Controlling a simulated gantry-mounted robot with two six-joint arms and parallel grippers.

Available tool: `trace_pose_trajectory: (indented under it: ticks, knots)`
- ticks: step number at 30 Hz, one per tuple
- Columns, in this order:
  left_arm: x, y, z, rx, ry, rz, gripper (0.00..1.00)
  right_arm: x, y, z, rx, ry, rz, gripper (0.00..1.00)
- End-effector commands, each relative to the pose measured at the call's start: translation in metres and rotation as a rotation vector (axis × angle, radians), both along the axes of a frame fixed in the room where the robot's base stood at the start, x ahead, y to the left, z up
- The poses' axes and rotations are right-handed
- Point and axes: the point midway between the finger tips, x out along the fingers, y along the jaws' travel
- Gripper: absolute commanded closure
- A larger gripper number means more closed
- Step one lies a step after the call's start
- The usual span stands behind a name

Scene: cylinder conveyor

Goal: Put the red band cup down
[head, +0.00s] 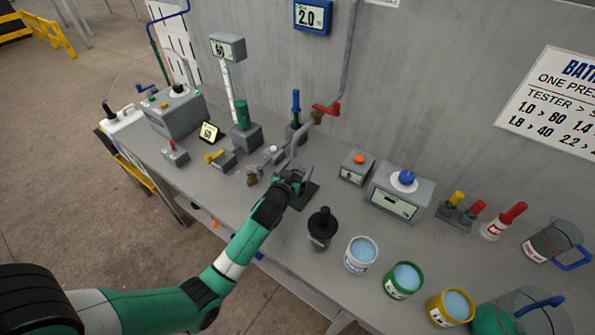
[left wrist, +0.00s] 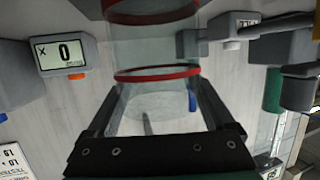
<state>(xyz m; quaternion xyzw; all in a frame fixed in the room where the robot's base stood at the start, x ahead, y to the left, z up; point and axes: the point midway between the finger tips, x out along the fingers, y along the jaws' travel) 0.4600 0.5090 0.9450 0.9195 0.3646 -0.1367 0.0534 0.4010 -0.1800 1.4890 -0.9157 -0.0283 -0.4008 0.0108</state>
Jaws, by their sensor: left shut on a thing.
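The red band cup (left wrist: 150,50) is clear with red rings, and it fills the middle of the left wrist view between my fingers. My left gripper (left wrist: 158,115) is shut on it. In the head view my left gripper (head: 296,180) is over a dark flat pad (head: 308,196) on the bench, below the tap with the red lever (head: 325,109). There the gripper mostly hides the cup. I cannot tell whether the cup touches the pad. My right gripper is not in view.
A black-topped container (head: 322,226), a white tub (head: 361,254), a green tub (head: 404,280) and a yellow tub (head: 450,307) line the front. A grey box with an orange button (head: 356,167) and a box with a blue knob (head: 400,192) stand right of the pad.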

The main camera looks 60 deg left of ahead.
Motion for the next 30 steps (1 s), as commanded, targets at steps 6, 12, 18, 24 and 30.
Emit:
trace_pose_trajectory:
  ticks: [6,12,18,24,30]
  knots:
    - [0.000,0.000,0.001,0.001,-0.002,0.000,1.00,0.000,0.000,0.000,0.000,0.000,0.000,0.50]
    - [0.000,0.000,-0.002,0.000,-0.001,0.000,0.00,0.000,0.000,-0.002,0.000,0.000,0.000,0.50]
    - [0.000,0.000,-0.002,0.000,-0.001,0.000,0.00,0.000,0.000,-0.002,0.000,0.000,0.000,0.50]
    - [-0.009,-0.009,0.006,0.000,-0.002,-0.002,0.00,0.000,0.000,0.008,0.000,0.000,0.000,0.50]
    - [-0.043,-0.041,0.021,0.001,0.000,-0.002,0.00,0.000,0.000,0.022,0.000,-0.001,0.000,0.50]
